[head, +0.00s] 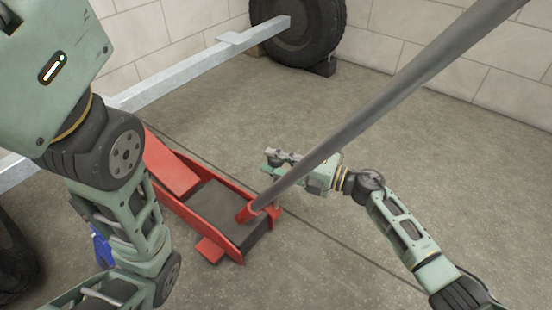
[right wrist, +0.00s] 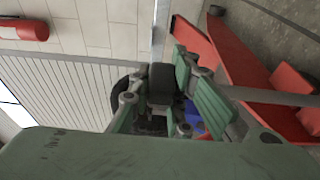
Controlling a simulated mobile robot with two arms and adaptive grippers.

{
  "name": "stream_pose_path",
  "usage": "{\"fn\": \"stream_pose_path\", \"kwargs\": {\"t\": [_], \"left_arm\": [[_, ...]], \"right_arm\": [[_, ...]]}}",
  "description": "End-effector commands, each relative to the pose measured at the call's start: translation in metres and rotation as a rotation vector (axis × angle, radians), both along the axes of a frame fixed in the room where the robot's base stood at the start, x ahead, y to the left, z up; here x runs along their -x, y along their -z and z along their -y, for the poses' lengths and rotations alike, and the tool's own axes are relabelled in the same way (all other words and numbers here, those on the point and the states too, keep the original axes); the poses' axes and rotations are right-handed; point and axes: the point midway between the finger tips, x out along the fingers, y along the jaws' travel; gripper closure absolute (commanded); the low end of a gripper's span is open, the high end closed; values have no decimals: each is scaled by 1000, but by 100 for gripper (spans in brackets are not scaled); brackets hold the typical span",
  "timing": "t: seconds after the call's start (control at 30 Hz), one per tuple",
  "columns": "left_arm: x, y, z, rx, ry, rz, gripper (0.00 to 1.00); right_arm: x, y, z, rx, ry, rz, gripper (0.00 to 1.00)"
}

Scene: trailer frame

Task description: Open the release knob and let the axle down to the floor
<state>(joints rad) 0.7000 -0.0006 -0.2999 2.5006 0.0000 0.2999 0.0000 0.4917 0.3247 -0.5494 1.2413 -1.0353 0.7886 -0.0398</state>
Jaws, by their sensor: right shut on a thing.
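A red floor jack (head: 170,172) stands on the concrete in the head view, with its long grey handle (head: 395,92) rising to the upper right from a red socket. The handle also shows in the right wrist view (right wrist: 272,96). My right gripper (head: 273,158) is low over the floor, just beyond the lower handle. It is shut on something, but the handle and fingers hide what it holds. I cannot make out the release knob. The trailer axle is a pale metal beam (head: 190,74) behind the jack. My left arm fills the left side; its gripper is out of view.
A dark tyre (head: 308,30) is at the beam's far end, with a dark chock (head: 322,68) by it. Another tyre (head: 12,255) is at the left edge. A blue object (head: 102,246) is partly behind my left arm. Floor right of the jack is clear.

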Motion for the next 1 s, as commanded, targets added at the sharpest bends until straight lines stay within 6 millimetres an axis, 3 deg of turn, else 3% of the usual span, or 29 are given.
{"fn": "stream_pose_path", "kwargs": {"t": [0.07,0.1,0.3,0.67,1.0], "left_arm": [[0,0,0,0,0,0,60],[0,0,0,0,0,0,60],[0,0,0,0,0,0,60],[-2,0,0,1,0,-5,60],[-1,0,0,0,0,-2,60]], "right_arm": [[-1,-2,0,-3,2,1,100],[-1,-2,0,-3,2,1,80],[-1,-1,0,-2,2,1,64],[1,0,5,0,2,0,64],[26,1,63,2,3,-1,64]]}}
